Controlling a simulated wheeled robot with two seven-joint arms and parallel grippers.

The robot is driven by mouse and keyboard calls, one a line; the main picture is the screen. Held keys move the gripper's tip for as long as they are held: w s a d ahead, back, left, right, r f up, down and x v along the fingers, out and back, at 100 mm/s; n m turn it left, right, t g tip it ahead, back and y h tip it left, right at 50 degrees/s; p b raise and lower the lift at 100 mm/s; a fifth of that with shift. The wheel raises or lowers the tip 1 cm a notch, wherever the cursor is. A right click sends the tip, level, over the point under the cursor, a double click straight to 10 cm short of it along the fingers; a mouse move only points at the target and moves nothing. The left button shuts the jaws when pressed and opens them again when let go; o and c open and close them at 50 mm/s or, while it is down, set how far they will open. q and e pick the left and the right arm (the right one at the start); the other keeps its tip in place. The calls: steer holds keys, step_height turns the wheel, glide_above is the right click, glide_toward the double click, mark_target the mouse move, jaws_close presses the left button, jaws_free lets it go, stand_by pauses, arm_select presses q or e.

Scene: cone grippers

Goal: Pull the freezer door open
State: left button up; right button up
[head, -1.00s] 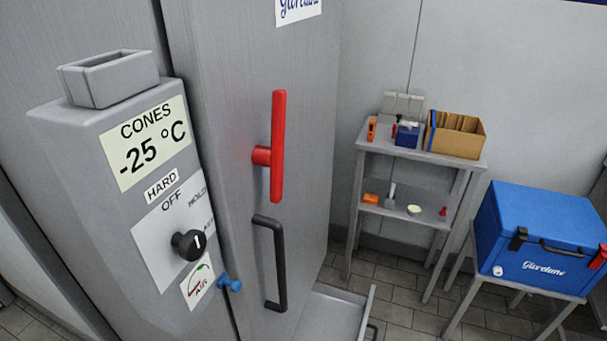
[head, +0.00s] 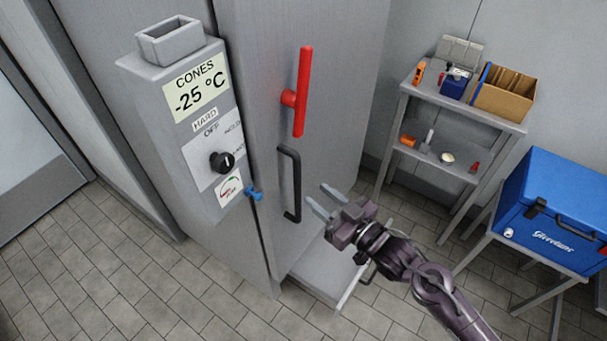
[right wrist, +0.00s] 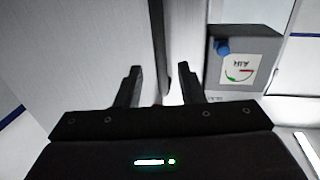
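The freezer door (head: 265,75) is a tall grey panel that looks shut. A black bar handle (head: 296,185) stands upright on it, below a red lever (head: 303,95). My right gripper (head: 317,199) is open and empty, just right of the handle, fingers pointing toward it. They look apart from it. In the right wrist view both fingers (right wrist: 160,68) are spread, with a dark vertical strip between them; I cannot tell whether it is the handle or the door's edge. My left gripper is not in view.
Left of the door is a control box (head: 195,125) with a black knob (head: 222,161) and a blue valve (head: 254,193). A grey shelf (head: 462,115) and a blue cooler (head: 555,205) stand at the right. Tiled floor (head: 95,260) is clear at the lower left.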

mark_target(300, 181)
steer(key=p+x, duration=0.1)
steer(key=x, duration=0.6)
steer(key=shift+w+r+p, duration=0.1)
steer(key=shift+w+p, duration=0.05)
steer(key=shift+p, duration=0.25)
steer(key=shift+w+a, duration=0.25)
steer(key=shift+a, duration=0.05)
steer(key=shift+c, duration=0.4)
jaws_close()
